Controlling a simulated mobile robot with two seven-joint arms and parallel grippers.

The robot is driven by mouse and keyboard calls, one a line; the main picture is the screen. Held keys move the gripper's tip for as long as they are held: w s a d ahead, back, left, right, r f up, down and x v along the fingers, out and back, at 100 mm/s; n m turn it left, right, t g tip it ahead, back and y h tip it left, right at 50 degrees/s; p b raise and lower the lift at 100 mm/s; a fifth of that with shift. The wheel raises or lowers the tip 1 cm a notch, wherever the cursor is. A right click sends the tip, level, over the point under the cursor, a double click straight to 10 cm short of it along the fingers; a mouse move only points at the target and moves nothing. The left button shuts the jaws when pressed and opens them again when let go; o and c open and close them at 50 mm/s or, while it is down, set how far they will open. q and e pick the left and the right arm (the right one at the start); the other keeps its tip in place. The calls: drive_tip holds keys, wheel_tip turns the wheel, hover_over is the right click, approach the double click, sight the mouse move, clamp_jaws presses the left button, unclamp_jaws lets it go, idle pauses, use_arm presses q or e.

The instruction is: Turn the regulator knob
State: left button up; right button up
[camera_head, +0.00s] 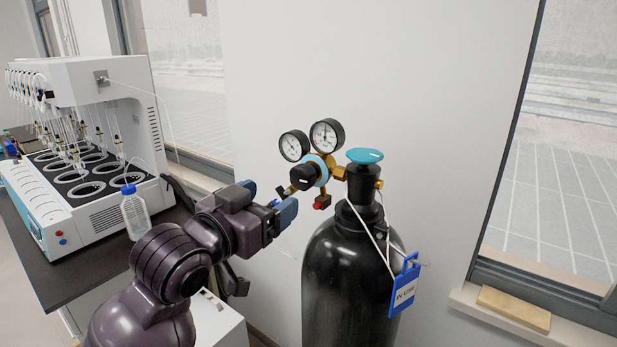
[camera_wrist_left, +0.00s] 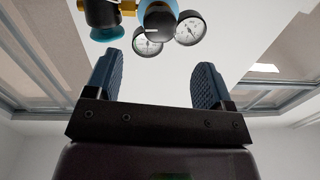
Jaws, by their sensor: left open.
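The regulator knob (camera_head: 303,178) is a black round knob with a white mark, on the brass regulator with a light-blue ring and two gauges (camera_head: 326,135), at the top of the black gas cylinder (camera_head: 336,270). In the left wrist view the knob (camera_wrist_left: 160,22) shows at the top, above the gap between the fingers. My left gripper (camera_head: 287,206) is open and empty, just left of and below the knob; it appears apart from it. Its two blue fingers (camera_wrist_left: 154,85) show spread wide in the wrist view. My right gripper is in neither view.
A teal valve handwheel (camera_head: 365,156) tops the cylinder. A blue "IN USE" tag (camera_head: 404,287) hangs from it on a cord. A white distiller (camera_head: 100,140) and a blue-capped bottle (camera_head: 134,212) stand on the dark bench at left. The wall (camera_head: 430,90) behind is bare.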

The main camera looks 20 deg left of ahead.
sight(298, 180)
use_arm(q)
drive_tip(key=p+x, duration=0.1)
drive_tip(key=x, duration=0.9)
drive_tip(key=shift+w+d, duration=0.1)
drive_tip(key=shift+w, duration=0.05)
drive_tip(key=c, duration=0.9)
